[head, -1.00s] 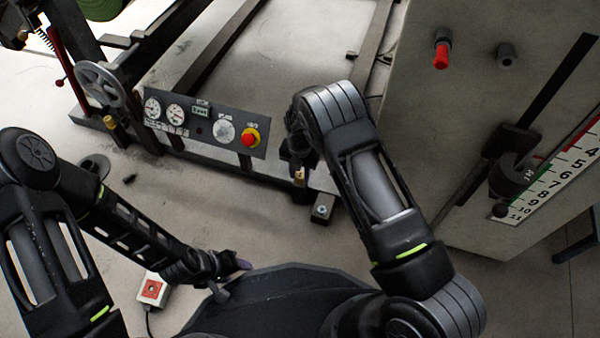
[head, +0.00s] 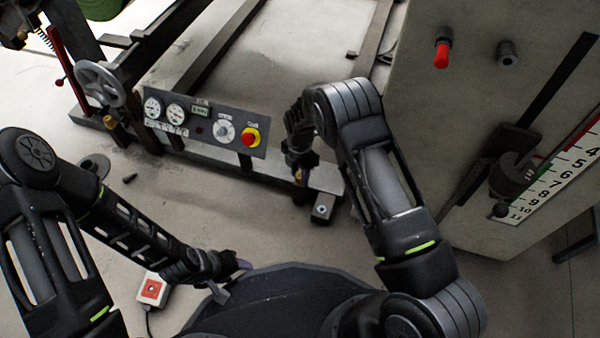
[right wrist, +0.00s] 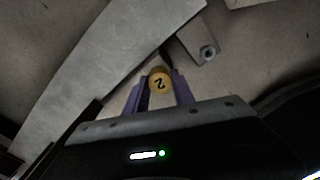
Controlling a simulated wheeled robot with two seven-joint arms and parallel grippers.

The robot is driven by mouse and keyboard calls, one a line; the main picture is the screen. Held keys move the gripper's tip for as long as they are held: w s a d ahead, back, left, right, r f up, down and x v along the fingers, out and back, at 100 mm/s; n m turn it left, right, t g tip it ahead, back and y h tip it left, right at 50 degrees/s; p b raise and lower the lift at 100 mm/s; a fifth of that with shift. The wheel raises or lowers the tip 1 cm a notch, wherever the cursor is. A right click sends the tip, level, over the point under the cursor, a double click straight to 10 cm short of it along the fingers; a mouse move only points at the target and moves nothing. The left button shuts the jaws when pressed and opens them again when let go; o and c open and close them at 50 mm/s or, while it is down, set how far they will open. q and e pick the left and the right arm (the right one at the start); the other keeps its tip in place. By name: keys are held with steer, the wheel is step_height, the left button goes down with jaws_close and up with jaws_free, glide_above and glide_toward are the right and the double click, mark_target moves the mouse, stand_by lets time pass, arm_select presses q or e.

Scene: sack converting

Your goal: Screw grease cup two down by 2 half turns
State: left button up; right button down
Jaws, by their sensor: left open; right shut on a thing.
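Grease cup two is a small brass-coloured cup (right wrist: 160,81) with a dark "2" on its face, in the right wrist view. My right gripper (right wrist: 159,92) is shut on it, one purple finger on each side. In the head view my right gripper (head: 299,172) reaches down to the machine's lower frame beam, and the cup is mostly hidden there. My left gripper (head: 243,265) is open, low in front of my base and away from the machine. Another brass cup (head: 109,121) stands by the handwheel at the left.
The control panel (head: 205,125) with gauges and a red button is left of my right gripper. A bracket with a bolt (head: 322,208) is just beside it. A grey cabinet (head: 450,110) stands at the right. A red-button box (head: 152,290) lies on the floor.

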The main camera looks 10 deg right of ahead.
steer(key=m, duration=0.5)
steer(key=shift+m, duration=0.3)
steer(key=m, duration=0.4)
steer(key=shift+m, duration=0.3)
steer(key=m, duration=2.3)
steer(key=shift+m, duration=0.3)
steer(key=m, duration=0.4)
